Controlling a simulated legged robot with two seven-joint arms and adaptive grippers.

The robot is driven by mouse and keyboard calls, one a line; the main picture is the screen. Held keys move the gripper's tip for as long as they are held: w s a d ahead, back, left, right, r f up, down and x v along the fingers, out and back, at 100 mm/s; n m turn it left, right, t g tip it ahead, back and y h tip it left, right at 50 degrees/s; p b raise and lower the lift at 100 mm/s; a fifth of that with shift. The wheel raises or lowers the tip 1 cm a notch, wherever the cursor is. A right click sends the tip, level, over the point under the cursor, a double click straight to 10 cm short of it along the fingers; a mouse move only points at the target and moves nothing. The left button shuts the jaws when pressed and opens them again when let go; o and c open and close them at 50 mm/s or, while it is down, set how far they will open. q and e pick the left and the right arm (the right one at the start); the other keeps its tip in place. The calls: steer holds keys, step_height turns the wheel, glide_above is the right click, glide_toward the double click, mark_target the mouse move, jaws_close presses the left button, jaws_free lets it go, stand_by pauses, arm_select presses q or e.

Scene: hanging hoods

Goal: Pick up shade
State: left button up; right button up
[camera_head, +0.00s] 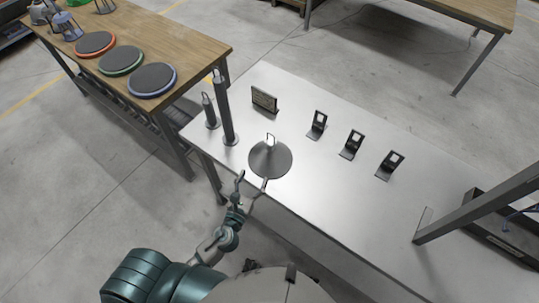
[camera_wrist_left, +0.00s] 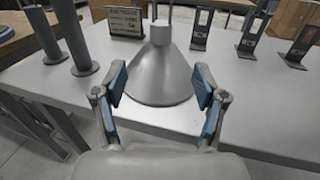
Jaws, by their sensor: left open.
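The shade (camera_head: 270,159) is a grey cone with a small loop on top, standing wide end down near the front edge of the light grey table (camera_head: 330,205). It also shows in the left wrist view (camera_wrist_left: 160,72), where its top is cut off. My left gripper (camera_head: 253,184) is open at the table's front edge, just in front of the shade. In the left wrist view my two blue-padded fingers (camera_wrist_left: 160,88) are spread, with the lower part of the shade appearing between them. I cannot tell whether they touch it. My right gripper is not in view.
Two dark upright posts, a tall one (camera_head: 225,112) and a short one (camera_head: 209,112), stand left of the shade. A small sign (camera_head: 264,99) and several black stands (camera_head: 351,145) are behind and to the right. A grey beam (camera_head: 475,207) crosses at right. The table's front middle is clear.

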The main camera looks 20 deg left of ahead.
mark_target(269, 147)
arm_select(q)
steer(key=w, duration=0.3)
steer(key=w+d, duration=0.1)
steer(key=w, duration=0.3)
steer(key=w+d+p, duration=0.1)
steer(key=w, duration=0.2)
steer(key=shift+w, duration=0.35)
steer(key=w, duration=0.4)
steer(key=shift+w+a, duration=0.3)
steer(key=shift+a, duration=0.1)
steer(key=shift+w, duration=0.2)
steer(key=shift+d, duration=0.25)
steer(key=shift+c, duration=1.4)
steer(key=shift+d, duration=0.1)
steer(key=c, duration=0.8)
jaws_close()
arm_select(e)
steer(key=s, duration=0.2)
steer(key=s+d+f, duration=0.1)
